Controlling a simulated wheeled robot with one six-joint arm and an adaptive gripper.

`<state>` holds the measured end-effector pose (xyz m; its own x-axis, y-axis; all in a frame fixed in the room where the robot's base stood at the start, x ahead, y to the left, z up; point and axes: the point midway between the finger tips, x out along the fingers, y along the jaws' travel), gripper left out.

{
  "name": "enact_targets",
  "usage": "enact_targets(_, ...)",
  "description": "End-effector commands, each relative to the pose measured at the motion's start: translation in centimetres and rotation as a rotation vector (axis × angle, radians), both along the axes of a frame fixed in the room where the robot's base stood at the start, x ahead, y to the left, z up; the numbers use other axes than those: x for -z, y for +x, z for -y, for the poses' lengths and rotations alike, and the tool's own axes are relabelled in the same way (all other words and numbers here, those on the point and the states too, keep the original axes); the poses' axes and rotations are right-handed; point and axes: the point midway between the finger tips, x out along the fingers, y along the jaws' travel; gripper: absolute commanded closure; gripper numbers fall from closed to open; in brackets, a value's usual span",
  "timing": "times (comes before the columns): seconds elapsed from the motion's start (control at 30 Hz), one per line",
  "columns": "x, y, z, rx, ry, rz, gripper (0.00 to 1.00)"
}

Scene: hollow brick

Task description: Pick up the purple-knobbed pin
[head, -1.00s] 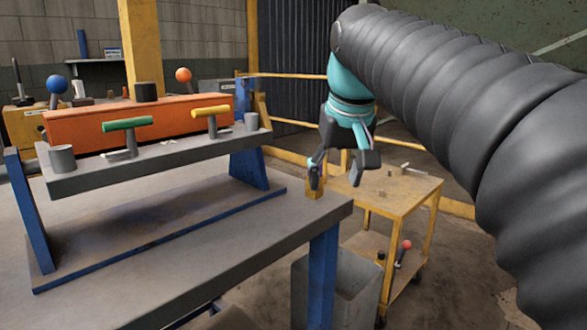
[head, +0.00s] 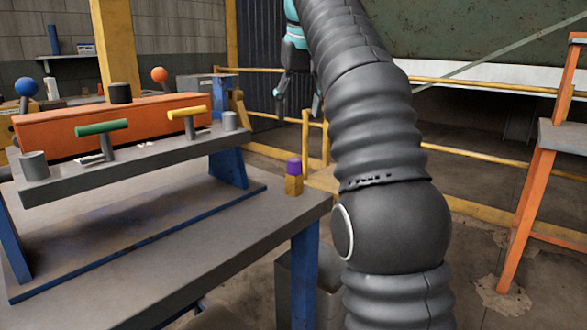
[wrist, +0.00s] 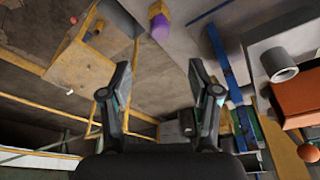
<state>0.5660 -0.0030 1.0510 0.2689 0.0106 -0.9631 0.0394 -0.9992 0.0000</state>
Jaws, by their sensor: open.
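The purple-knobbed pin (head: 294,166) stands upright in a small yellow block (head: 294,186) near the right end of the grey workbench. Only its purple knob shows. In the wrist view the knob (wrist: 160,29) is near the top, beyond my fingertips and roughly in line with the gap between them. My gripper (head: 298,108) is open and empty, beyond and above the knob in the head view, partly covered by my arm. In the wrist view my gripper (wrist: 160,75) has its two fingers spread wide, touching nothing.
On the bench (head: 180,260), a raised grey shelf carries a green T-handle (head: 102,128), a yellow T-handle (head: 187,112) and grey cylinders. An orange box (head: 60,130) is behind them. A yellow cart (wrist: 95,60) shows in the wrist view. An orange stand (head: 525,200) is at right.

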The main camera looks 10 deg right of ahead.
Motion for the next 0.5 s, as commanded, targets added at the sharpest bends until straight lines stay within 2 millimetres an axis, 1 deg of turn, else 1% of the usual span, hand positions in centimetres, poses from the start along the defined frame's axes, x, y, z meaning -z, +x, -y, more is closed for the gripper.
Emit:
enact_targets(0.27,2.7,0.7,0.0,0.0,0.0,-0.004,0.38)
enact_targets(0.5,5.5,1.4,-0.1,0.0,0.0,-0.005,0.38)
